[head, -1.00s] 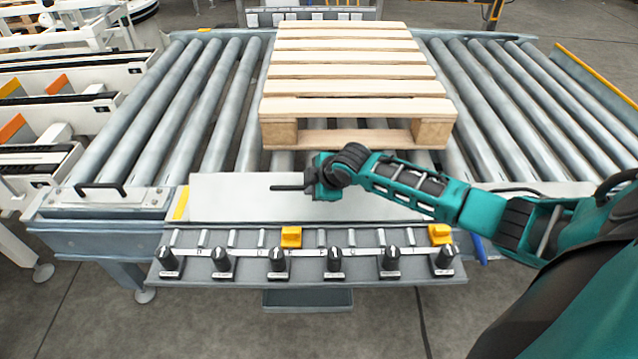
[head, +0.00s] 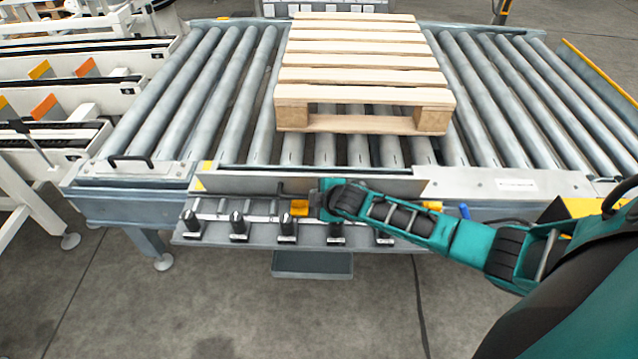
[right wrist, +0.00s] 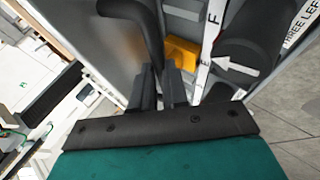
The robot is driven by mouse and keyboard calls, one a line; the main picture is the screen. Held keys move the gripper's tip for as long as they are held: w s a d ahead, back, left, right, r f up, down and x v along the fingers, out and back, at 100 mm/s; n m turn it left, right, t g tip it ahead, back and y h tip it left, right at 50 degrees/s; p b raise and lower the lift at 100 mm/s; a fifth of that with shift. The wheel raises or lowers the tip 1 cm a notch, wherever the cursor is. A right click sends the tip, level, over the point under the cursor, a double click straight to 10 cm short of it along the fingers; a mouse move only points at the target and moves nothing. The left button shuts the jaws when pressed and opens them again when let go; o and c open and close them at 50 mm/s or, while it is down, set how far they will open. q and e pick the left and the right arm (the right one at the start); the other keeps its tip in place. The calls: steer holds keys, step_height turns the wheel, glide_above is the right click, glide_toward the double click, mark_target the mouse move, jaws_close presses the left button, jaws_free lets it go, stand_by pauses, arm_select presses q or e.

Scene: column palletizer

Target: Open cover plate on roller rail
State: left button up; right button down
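The cover plate (head: 240,184) is at the front edge of the roller rail (head: 335,152). In the head view it looks like a narrow greyish band, tilted up on edge. Its black handle (right wrist: 148,25) shows large in the right wrist view, running down to the fingers. My right gripper (head: 312,198) is in front of the plate at the handle. In the right wrist view, the fingers of my right gripper (right wrist: 158,75) are closed around the handle's lower end, which they partly hide. My left gripper is not in view.
A wooden pallet (head: 360,90) rests on the rollers behind. Below the plate is a panel with several black knobs (head: 238,226) and a yellow block (head: 299,207). Another plate with a black handle (head: 131,162) lies at the left. White conveyor frames stand at far left.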

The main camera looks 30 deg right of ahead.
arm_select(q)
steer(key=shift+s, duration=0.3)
arm_select(e)
steer(key=shift+s+f, duration=0.25)
steer(key=shift+f, duration=0.2)
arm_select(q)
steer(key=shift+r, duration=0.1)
arm_select(e)
steer(key=shift+f, duration=0.1)
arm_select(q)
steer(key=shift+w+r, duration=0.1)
arm_select(e)
steer(key=c, duration=1.5)
jaws_free()
steer(key=shift+f, duration=0.1)
steer(key=shift+o, duration=1)
steer(key=shift+w, duration=0.1)
steer(key=shift+o, duration=0.9)
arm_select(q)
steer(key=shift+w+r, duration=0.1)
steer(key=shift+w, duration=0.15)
